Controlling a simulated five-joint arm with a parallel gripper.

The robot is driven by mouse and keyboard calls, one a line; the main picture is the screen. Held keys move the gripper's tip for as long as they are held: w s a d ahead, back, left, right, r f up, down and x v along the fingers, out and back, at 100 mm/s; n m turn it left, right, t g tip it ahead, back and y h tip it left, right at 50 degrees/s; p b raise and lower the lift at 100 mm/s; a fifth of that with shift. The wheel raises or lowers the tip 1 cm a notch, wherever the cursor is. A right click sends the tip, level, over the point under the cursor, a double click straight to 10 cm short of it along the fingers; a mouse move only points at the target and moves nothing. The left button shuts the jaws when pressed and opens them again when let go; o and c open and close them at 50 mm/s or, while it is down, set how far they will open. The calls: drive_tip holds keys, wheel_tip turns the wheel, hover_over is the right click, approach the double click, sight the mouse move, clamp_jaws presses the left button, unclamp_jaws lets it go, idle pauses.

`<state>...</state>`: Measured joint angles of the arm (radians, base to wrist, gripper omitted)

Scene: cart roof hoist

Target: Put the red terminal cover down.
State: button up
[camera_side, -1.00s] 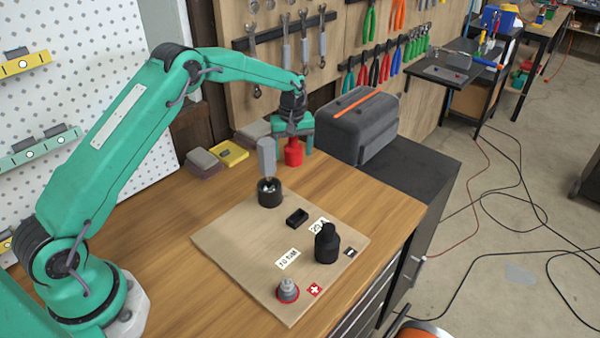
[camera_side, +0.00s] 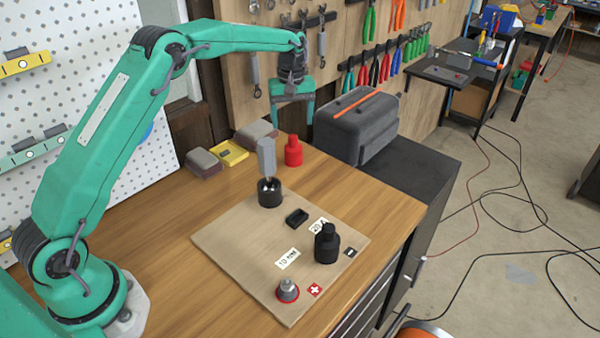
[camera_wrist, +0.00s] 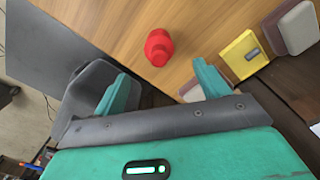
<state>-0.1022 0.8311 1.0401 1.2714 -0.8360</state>
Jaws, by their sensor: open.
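The red terminal cover (camera_side: 293,151) stands upright on the wooden bench near its back edge. It also shows in the wrist view (camera_wrist: 158,47), beyond the fingers and apart from them. My gripper (camera_side: 293,115) is open and empty, raised above the cover. In the wrist view my gripper's two teal fingers (camera_wrist: 160,85) are spread wide with nothing between them.
A grey case (camera_side: 357,125) stands right of the cover. A yellow tray (camera_side: 229,153) and grey-brown blocks (camera_side: 204,163) lie to its left. A wooden board (camera_side: 235,236) in front holds a black cover (camera_side: 326,245), a red-based terminal (camera_side: 288,290) and a black cup with a grey-handled tool (camera_side: 269,190).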

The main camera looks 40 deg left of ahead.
drive_tip(key=shift+r, duration=0.9)
drive_tip(key=shift+r, duration=0.1)
drive_tip(key=shift+s+d+r, duration=0.1)
drive_tip(key=shift+s+r, duration=0.1)
drive_tip(key=shift+r, duration=0.1)
drive_tip(key=s+d+r+m+t, duration=0.1)
drive_tip(key=s+d+r+m, duration=0.15)
drive_tip(key=s+r, duration=0.5)
drive_tip(key=s+d+r+m+t, duration=0.1)
drive_tip(key=s+r+m+t, duration=0.15)
drive_tip(key=s+r, duration=0.5)
drive_tip(key=s+d+f+m+t, duration=0.1)
drive_tip(key=s+f+m, duration=0.1)
drive_tip(key=s, duration=0.9)
drive_tip(key=s+d+f+m+t, duration=0.1)
drive_tip(key=s+f+m, duration=0.2)
drive_tip(key=s, duration=0.8)
drive_tip(key=shift+s+d+m, duration=0.15)
drive_tip(key=shift+d+m, duration=0.1)
drive_tip(key=shift+m, duration=0.15)
